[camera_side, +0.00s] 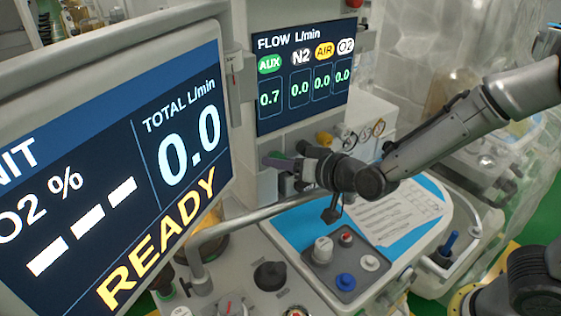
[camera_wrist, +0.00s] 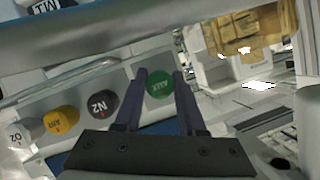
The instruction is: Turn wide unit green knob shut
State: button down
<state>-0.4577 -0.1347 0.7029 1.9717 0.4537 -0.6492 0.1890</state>
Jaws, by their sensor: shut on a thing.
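The green knob marked AUX (camera_wrist: 159,84) shows in the wrist view between the two fingers of my gripper (camera_wrist: 160,76). The fingers are shut on its sides. In the side view my gripper (camera_side: 278,163) is at the panel below the flow screen, and the green knob cannot be made out there. The flow screen (camera_side: 304,115) reads 0.7 under AUX and 0.0 under N2, AIR and O2.
Left of the green knob in the wrist view are a black N2 knob (camera_wrist: 102,103), a yellow AIR knob (camera_wrist: 61,121) and a white O2 knob (camera_wrist: 20,134). A large screen (camera_side: 115,165) reads READY and total 0.0. A grey rail (camera_side: 250,215) runs below my gripper.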

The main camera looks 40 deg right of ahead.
jog(key=shift+m, duration=0.3)
dwell(0.4)
jog(key=c, duration=0.5)
grip_release()
jog(key=v, duration=1.4)
jog(key=shift+w+d, duration=0.1)
jog(key=shift+w, duration=0.05)
